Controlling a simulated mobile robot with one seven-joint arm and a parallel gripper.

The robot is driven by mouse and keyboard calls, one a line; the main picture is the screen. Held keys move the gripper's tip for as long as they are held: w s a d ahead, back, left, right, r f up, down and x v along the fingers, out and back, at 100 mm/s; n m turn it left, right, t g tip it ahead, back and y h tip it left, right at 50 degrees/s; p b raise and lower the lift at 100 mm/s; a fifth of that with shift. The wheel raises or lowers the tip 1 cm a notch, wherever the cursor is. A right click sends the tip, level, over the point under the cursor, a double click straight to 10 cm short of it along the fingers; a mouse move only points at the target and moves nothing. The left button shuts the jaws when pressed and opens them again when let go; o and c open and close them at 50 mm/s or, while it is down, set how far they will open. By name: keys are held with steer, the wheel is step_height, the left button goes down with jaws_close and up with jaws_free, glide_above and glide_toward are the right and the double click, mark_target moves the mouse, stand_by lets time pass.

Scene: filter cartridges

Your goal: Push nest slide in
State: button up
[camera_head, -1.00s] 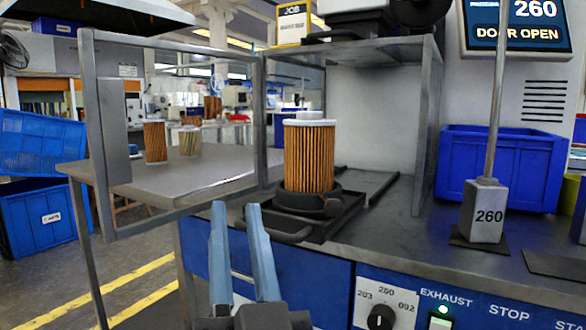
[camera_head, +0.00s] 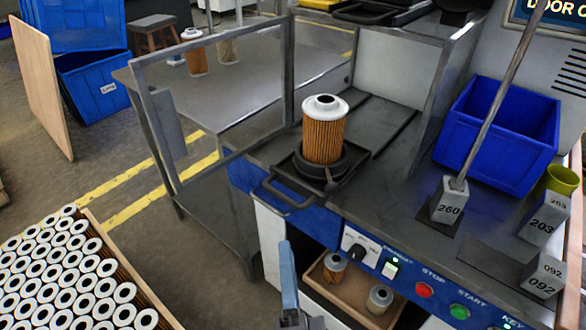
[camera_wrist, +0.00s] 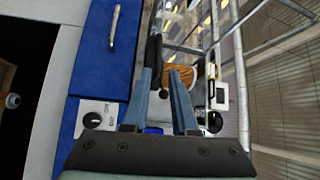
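The nest slide (camera_head: 350,166) is a dark tray with a bar handle (camera_head: 290,199) at its front. It is drawn out to the front of the open chamber. A pleated orange-brown filter cartridge (camera_head: 323,137) with a white top stands upright in its round holder. The cartridge also shows partly in the wrist view (camera_wrist: 180,76). My gripper (camera_wrist: 162,72) is open, with a gap between its blue fingers and nothing held. In the head view, a blue finger (camera_head: 288,276) shows below the handle, apart from it; the other finger is not distinguishable.
The framed chamber door (camera_head: 160,95) stands swung open at left. Dark rails (camera_head: 389,130) run back into the chamber. A crate of cartridges (camera_head: 60,275) is at lower left.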

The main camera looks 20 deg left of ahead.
mark_target(281, 195)
steer(key=p+x, duration=0.3)
steer(key=x, duration=0.9)
steer(key=shift+w+a+f+p, duration=0.1)
steer(key=shift+w+f+p, duration=0.05)
steer(key=shift+w+p, duration=0.25)
jaws_close()
stand_by(1.0)
